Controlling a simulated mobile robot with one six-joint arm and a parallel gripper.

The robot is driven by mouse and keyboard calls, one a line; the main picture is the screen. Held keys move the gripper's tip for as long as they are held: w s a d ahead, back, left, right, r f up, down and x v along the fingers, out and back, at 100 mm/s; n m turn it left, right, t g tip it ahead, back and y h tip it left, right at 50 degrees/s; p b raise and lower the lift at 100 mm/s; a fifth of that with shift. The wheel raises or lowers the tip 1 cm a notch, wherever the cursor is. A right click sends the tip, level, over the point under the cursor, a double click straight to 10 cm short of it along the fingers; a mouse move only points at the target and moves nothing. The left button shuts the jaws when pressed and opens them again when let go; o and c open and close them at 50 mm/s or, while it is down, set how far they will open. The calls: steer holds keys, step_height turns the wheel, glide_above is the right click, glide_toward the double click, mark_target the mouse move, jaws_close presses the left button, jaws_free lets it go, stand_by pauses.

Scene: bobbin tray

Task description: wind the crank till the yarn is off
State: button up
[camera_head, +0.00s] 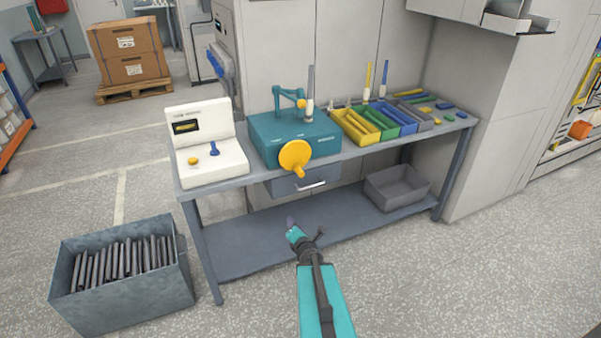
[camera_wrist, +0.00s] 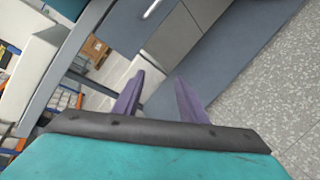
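A teal winding box (camera_head: 293,131) stands on the bench, with a yellow round crank (camera_head: 295,154) on its front face and a small knob sticking out below its middle. A teal arm-like guide (camera_head: 290,94) with a yellow tip rises from the box top. I cannot make out any yarn on it. My gripper (camera_head: 291,223) is below the crank, in front of the lower shelf and apart from the bench. In the wrist view my gripper (camera_wrist: 160,77) shows two purple fingers spread apart with nothing between them. The crank is not seen in the wrist view.
A white control box (camera_head: 207,160) with a blue lever stands left of the winder. Yellow, green and grey trays (camera_head: 362,138) are to the right. A drawer with a handle (camera_head: 311,186) is under the benchtop. A grey bin (camera_head: 75,306) of dark rods stands at floor left.

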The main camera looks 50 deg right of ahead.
mark_target(303, 177)
steer(key=s+d+r+n+t, duration=0.2)
steer(key=d+r+n, duration=0.1)
steer(key=r+n, duration=0.2)
steer(key=s+d+r+n+t+p, duration=0.1)
steer(key=s+d+r+n+t, duration=0.1)
steer(key=r+n, duration=0.3)
step_height(303, 177, up, 5)
steer(key=shift+s+d+f+n+t+y, duration=0.2)
steer(key=shift+s+d+n+t+y, duration=0.1)
steer(key=shift+d+n+t+y, duration=0.15)
steer(key=shift+w+d+f+b, duration=0.2)
steer(key=shift+w+b, duration=0.1)
steer(key=shift+b, duration=0.3)
steer(key=b+x, duration=0.5)
steer(key=b, duration=0.1)
steer(key=shift+w+d, duration=0.1)
steer(key=shift+w, duration=0.1)
steer(key=shift+w+d+r+p, duration=0.15)
steer(key=shift+w+r+p, duration=0.1)
steer(key=shift+w+p, duration=0.05)
steer(key=shift+p+x, duration=0.7)
steer(key=shift+x, duration=2.85)
